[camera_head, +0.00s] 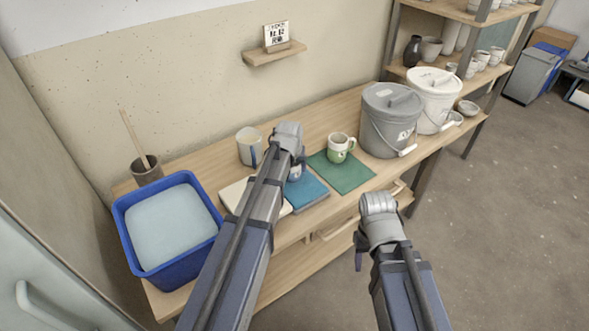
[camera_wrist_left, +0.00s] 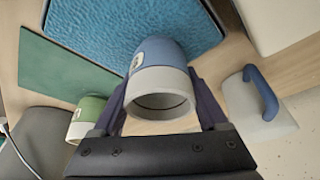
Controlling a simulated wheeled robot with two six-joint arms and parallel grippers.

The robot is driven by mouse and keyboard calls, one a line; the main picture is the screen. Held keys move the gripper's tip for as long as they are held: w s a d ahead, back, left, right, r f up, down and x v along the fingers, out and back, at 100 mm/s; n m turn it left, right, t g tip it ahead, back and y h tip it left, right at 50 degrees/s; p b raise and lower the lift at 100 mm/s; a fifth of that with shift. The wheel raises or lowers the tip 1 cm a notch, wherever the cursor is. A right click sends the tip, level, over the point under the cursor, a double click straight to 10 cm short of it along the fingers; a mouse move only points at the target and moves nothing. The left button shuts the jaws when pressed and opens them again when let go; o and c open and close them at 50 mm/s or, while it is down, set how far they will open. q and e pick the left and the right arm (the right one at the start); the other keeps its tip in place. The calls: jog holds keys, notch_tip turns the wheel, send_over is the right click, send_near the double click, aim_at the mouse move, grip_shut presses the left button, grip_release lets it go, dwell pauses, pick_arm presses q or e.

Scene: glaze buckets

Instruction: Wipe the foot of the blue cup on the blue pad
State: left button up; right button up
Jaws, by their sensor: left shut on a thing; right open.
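The blue cup (camera_wrist_left: 158,53) is between the fingers of my left gripper (camera_wrist_left: 160,88), which is shut on it. Its pale open rim faces the wrist camera and its blue foot end points down toward the blue pad (camera_wrist_left: 95,25). I cannot tell whether the foot touches the pad. In the head view the cup (camera_head: 296,173) is mostly hidden by my left arm, and the blue pad (camera_head: 309,190) shows beside it. My right gripper (camera_head: 378,203) is open and empty, in front of the table edge.
A green-and-white cup (camera_head: 339,148) stands on a green mat (camera_head: 345,176) to the right. A pale cup with a blue handle (camera_head: 247,146) stands behind left. A blue tub (camera_head: 165,270) is at left; grey (camera_head: 389,122) and white (camera_head: 434,95) buckets stand right.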

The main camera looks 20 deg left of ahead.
pick_arm(q)
jog(key=shift+s+d+f, duration=0.1)
jog(key=shift+s+d, duration=1.05)
jog(key=shift+d, duration=0.25)
jog(key=shift+s+d, duration=1.1)
jog(key=shift+d, duration=0.3)
jog(key=shift+w+a, duration=1.15)
jog(key=shift+a, duration=0.25)
jog(key=shift+w+a, duration=1.1)
jog(key=shift+a, duration=0.3)
jog(key=shift+r, duration=0.25)
notch_tip(320, 180, up, 7)
jog(key=p, duration=0.7)
jog(key=shift+f, duration=0.1)
